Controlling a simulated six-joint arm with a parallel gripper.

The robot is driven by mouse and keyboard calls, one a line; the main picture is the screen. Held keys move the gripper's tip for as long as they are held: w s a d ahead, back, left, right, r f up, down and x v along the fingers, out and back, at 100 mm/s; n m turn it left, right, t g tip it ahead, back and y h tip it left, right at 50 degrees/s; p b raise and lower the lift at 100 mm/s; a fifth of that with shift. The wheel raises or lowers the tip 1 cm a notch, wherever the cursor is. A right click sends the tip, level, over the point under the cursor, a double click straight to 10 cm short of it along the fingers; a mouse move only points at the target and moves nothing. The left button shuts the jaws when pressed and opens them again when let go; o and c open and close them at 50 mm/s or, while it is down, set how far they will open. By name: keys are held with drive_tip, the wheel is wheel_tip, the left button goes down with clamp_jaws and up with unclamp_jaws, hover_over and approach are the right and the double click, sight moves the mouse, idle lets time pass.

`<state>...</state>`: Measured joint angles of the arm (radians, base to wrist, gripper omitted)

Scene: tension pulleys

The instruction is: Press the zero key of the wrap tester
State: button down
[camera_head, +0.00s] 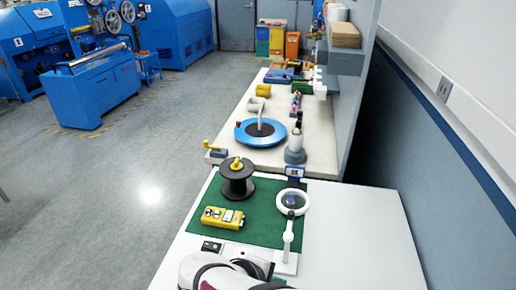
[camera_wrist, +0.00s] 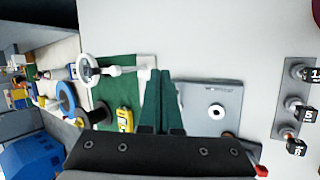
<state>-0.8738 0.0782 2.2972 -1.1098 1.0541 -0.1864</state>
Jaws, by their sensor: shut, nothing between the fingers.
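In the wrist view, a flat grey device (camera_wrist: 226,96) with a white disc and small lettering lies on the white table, just right of my gripper. The lettering is too small to read, so I cannot be sure it is the wrap tester. No zero key can be made out. A yellow handheld instrument (camera_head: 222,217) with a display lies on the green mat; it also shows in the wrist view (camera_wrist: 125,118). My gripper (camera_wrist: 160,73) has its dark green fingers together, empty, between the mat and the grey device. The fingers hide part of what lies under them.
A ring magnifier (camera_head: 293,201) on a white stand and a black spool (camera_head: 237,186) stand on the green mat (camera_head: 262,230). A grey plate (camera_wrist: 291,110) with several numbered dark weights lies at the right of the wrist view. White table between is clear.

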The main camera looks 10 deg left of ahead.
drive_tip(key=s+a+f+n+t+y, duration=0.1)
drive_tip(key=s+a+f+n+y, duration=0.1)
drive_tip(key=a+n, duration=0.4)
drive_tip(key=s+a+f+n+t+y, duration=0.1)
drive_tip(key=a+n, duration=0.5)
drive_tip(key=a, duration=0.7)
drive_tip(key=shift+s+a+f+n+t+y, duration=0.4)
drive_tip(key=shift+f+t+y, duration=0.25)
drive_tip(key=shift+y, duration=0.35)
drive_tip(key=shift+d+r, duration=0.1)
drive_tip(key=shift+w+f, duration=0.1)
drive_tip(key=shift+f, duration=4.3)
drive_tip(key=shift+f, duration=0.4)
